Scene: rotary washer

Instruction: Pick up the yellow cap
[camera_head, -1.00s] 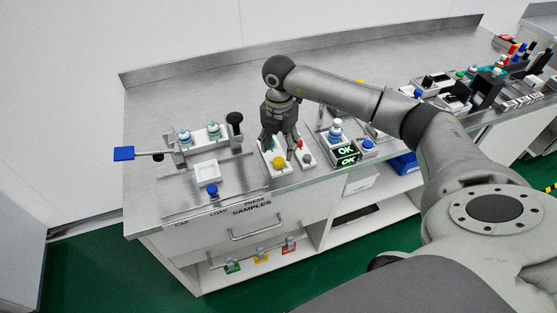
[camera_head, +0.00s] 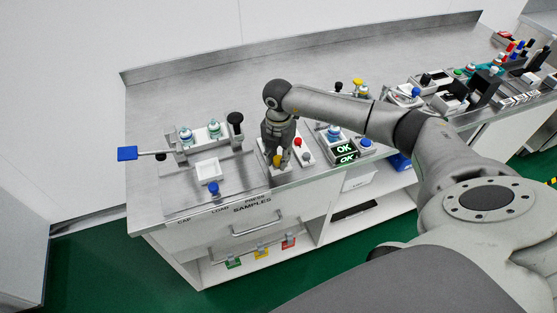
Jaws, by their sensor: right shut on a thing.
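My right gripper (camera_head: 278,158) points down over a white block (camera_head: 285,171) on the steel bench. It is shut on the yellow cap (camera_head: 277,161), which shows as a small yellow patch between the dark fingers. The fingers hide most of the cap. I cannot tell whether the cap is clear of the block. My left gripper is not in view.
A red knob (camera_head: 298,142) stands on a block just right of the gripper. A fixture with teal-ringed vials (camera_head: 214,128) and a blue-handled lever (camera_head: 127,153) is on the left. A lit OK display (camera_head: 345,150) is on the right. The back of the bench is clear.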

